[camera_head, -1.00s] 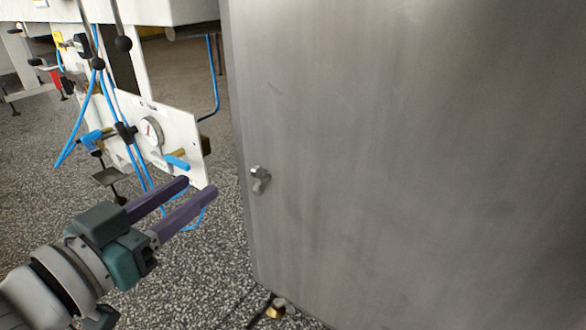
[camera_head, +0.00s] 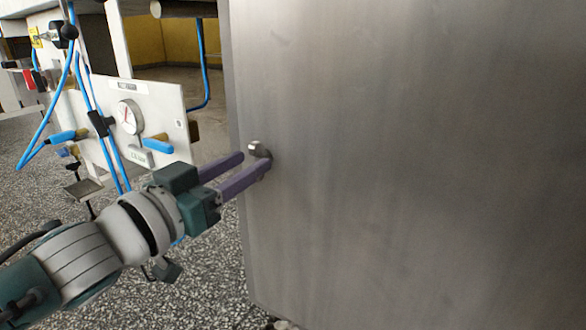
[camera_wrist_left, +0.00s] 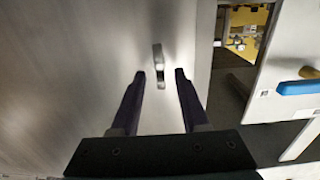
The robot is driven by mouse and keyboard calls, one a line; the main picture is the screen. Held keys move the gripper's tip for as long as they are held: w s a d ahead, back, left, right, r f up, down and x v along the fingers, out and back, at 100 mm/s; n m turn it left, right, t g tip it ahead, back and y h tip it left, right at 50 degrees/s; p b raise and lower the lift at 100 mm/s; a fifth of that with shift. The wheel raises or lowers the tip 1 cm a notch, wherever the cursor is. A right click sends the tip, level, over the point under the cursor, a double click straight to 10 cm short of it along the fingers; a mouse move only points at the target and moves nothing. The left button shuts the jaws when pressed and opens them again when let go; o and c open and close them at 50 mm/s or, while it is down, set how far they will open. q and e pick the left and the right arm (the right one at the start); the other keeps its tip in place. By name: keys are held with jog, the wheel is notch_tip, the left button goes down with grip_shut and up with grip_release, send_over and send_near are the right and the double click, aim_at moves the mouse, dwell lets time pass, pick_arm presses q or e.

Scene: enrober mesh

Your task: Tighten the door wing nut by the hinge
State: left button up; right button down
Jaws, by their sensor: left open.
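The metal door wing nut (camera_head: 257,149) sits on the steel door (camera_head: 400,160) near its left edge. My left gripper (camera_head: 256,160) is open, and its purple fingers reach up to the wing nut from the left, partly covering its lower part in the head view. In the left wrist view, the wing nut (camera_wrist_left: 158,64) stands upright just beyond and between the two open fingertips (camera_wrist_left: 160,74), with nothing held. Whether a finger touches it I cannot tell. My right gripper is not in view.
Left of the door stands a white panel (camera_head: 150,95) with a round gauge (camera_head: 129,117), a blue-handled valve (camera_head: 158,145) and blue hoses. The panel's blue handle (camera_wrist_left: 298,88) also shows in the left wrist view. The speckled floor (camera_head: 215,270) below is mostly clear.

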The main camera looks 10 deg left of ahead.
pick_arm(q)
jog(key=shift+w+d, duration=0.15)
jog(key=shift+w, duration=0.15)
grip_shut()
dwell(0.5)
